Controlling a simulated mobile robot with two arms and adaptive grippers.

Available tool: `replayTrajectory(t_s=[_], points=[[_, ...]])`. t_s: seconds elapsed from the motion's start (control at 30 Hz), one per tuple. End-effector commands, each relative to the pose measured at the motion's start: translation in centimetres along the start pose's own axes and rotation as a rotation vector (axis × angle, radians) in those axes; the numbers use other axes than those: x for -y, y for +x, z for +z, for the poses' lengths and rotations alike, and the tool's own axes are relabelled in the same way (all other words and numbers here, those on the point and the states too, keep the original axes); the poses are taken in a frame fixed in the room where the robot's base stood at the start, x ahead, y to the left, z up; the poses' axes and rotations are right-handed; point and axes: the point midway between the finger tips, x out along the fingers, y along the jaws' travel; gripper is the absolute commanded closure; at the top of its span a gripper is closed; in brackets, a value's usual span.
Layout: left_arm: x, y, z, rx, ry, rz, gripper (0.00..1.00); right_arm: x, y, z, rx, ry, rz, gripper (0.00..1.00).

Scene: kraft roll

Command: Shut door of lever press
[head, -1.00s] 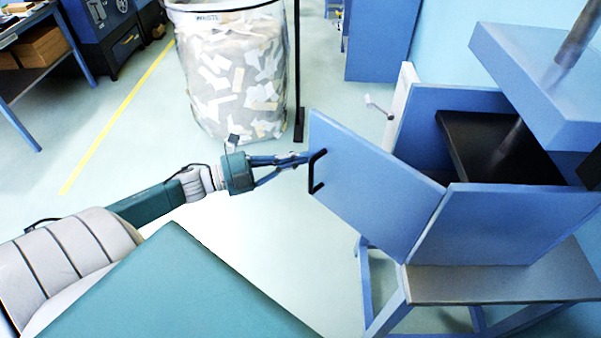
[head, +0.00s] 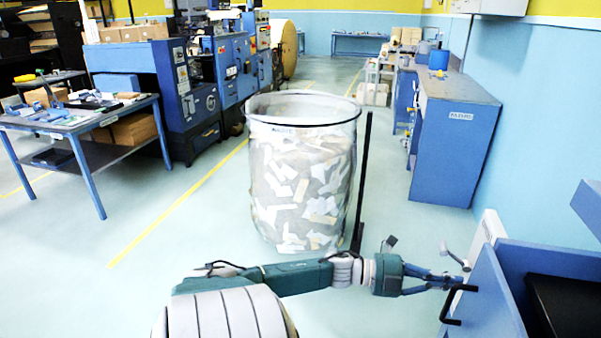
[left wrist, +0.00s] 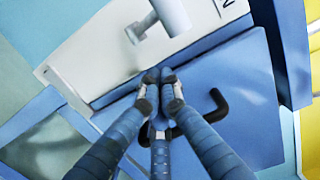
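The blue door (head: 488,302) of the lever press is at the lower right of the head view and stands open; its lower part is cut off. It carries a black handle (head: 446,308), which also shows in the left wrist view (left wrist: 216,104). My left gripper (head: 458,281) is on the door's outer side, fingertips at the handle's upper end. In the left wrist view the fingertips (left wrist: 161,80) are close together before the blue panel. The handle passes partly behind the fingers; I cannot tell whether they touch it. My right gripper is out of view.
A grey crank (head: 455,257) on a white panel (head: 487,234) is just beyond my left gripper. A clear bin of paper scraps (head: 300,190) and a black post (head: 363,180) stand behind my arm. A blue cabinet (head: 452,150) lines the right wall.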

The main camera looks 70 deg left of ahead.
Motion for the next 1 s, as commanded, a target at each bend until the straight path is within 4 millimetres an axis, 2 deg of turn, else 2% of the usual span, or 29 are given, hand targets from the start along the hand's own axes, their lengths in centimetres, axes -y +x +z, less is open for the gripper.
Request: replayTrajectory(t_s=[0.23, 0.63, 0.73, 1.0], points=[[0.0, 0.82, 0.14, 0.012, 0.0, 0.0, 1.0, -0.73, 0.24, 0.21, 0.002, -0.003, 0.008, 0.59], [0.12, 0.95, 0.16, 0.013, 0.001, -0.002, 1.0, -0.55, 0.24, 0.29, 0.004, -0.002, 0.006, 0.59], [0.15, 0.96, 0.16, 0.013, 0.001, -0.002, 1.0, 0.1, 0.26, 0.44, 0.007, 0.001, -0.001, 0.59], [0.13, 0.65, 0.15, 0.013, 0.0, -0.002, 1.0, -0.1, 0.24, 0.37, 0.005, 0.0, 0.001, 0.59]])
